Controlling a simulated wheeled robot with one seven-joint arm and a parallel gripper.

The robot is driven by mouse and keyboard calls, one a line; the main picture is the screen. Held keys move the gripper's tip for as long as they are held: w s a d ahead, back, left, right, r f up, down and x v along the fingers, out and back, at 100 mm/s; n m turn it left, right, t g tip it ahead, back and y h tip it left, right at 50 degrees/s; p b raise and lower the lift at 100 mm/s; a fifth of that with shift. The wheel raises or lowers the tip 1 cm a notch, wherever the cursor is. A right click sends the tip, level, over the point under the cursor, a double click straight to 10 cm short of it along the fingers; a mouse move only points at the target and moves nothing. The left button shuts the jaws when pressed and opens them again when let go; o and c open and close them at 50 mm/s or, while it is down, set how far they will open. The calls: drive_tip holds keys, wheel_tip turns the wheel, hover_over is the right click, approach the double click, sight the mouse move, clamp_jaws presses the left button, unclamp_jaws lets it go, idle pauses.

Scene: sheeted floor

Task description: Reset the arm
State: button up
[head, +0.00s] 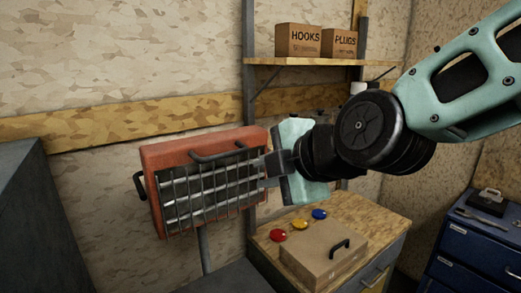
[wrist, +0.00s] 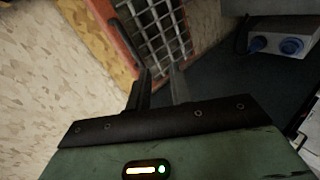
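My gripper (head: 264,168) is in front of the right end of an orange heater (head: 152,158) with a barred grille. I cannot tell whether the fingers touch it. In the wrist view my gripper (wrist: 162,70) shows two dark fingers with a gap between them and nothing held. The heater's orange frame (wrist: 122,38) and grille lie beyond the fingertips. My arm reaches in from the upper right of the head view, and my wrist hides part of the wall behind.
A wooden cabinet (head: 384,229) below bears a brown box with a handle (head: 318,258) and red, yellow and blue round pieces. A shelf (head: 300,62) holds HOOKS and PLUGS boxes. A blue tool chest (head: 465,255) stands right. A grey box with blue sockets (wrist: 292,58) shows in the wrist view.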

drive_tip(key=s+d+f+m+g+h+b, duration=0.2)
drive_tip(key=s+d+f+m+g+b, duration=0.1)
drive_tip(key=f, duration=0.5)
drive_tip(key=s+d+f+m+g+h+b, duration=0.2)
drive_tip(key=s+d+f+m+g+b, duration=0.1)
drive_tip(key=s+f+m, duration=0.4)
drive_tip(key=s+d+f+m+g+h+b, duration=0.2)
drive_tip(key=s+d+f+m+g+b, duration=0.1)
drive_tip(key=s+f, duration=0.7)
drive_tip(key=d+f+m+b, duration=0.1)
drive_tip(key=d+m, duration=0.1)
drive_tip(key=d, duration=0.1)
drive_tip(key=shift+d+h, duration=0.15)
drive_tip(key=shift+h, duration=0.15)
drive_tip(key=shift+w, duration=0.1)
